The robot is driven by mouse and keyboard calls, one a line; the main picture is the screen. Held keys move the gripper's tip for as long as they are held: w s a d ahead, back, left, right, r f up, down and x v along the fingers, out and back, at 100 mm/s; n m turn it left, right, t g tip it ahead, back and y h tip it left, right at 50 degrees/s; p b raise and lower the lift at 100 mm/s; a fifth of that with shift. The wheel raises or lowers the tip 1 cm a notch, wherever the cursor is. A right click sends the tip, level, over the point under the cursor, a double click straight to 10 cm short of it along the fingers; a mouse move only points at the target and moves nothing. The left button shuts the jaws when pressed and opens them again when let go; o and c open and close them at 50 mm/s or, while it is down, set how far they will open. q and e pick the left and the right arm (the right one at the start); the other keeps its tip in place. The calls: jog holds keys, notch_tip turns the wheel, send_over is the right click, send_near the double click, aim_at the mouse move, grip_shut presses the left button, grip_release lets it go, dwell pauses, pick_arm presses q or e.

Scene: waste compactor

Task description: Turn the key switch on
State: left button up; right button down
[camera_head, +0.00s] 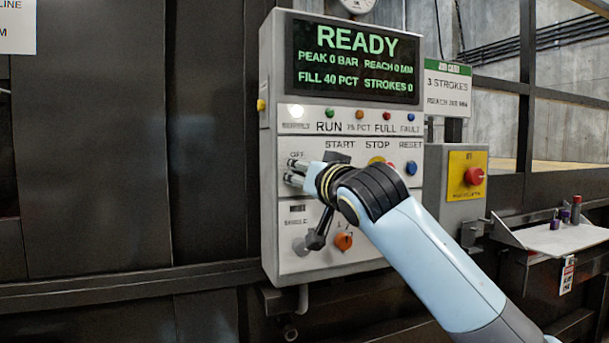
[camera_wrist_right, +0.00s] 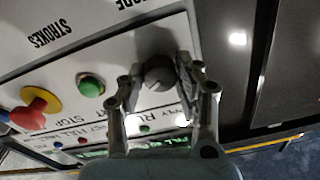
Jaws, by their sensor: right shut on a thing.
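The key switch (camera_wrist_right: 158,76) is a grey round knob on the white control panel, seen in the right wrist view between my fingertips. My right gripper (camera_head: 292,172) reaches the left side of the panel in the head view, just under the OFF label. In the right wrist view the same gripper (camera_wrist_right: 161,66) is shut on the key switch, one finger on each side. In the head view my gripper and wrist hide the switch, so its turned position cannot be told. My left gripper is out of view.
The display (camera_head: 353,60) reads READY. A green button (camera_wrist_right: 91,86) and a red button on a yellow plate (camera_wrist_right: 40,102) sit near the switch. A blue reset button (camera_head: 411,168) and an orange knob (camera_head: 343,241) are on the panel. A red knob (camera_head: 474,176) stands right.

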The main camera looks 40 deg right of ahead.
jog(key=c, duration=0.9)
grip_release()
jog(key=shift+c, duration=0.2)
jog(key=shift+s, duration=0.1)
jog(key=v, duration=1.2)
jog(key=shift+f, duration=0.1)
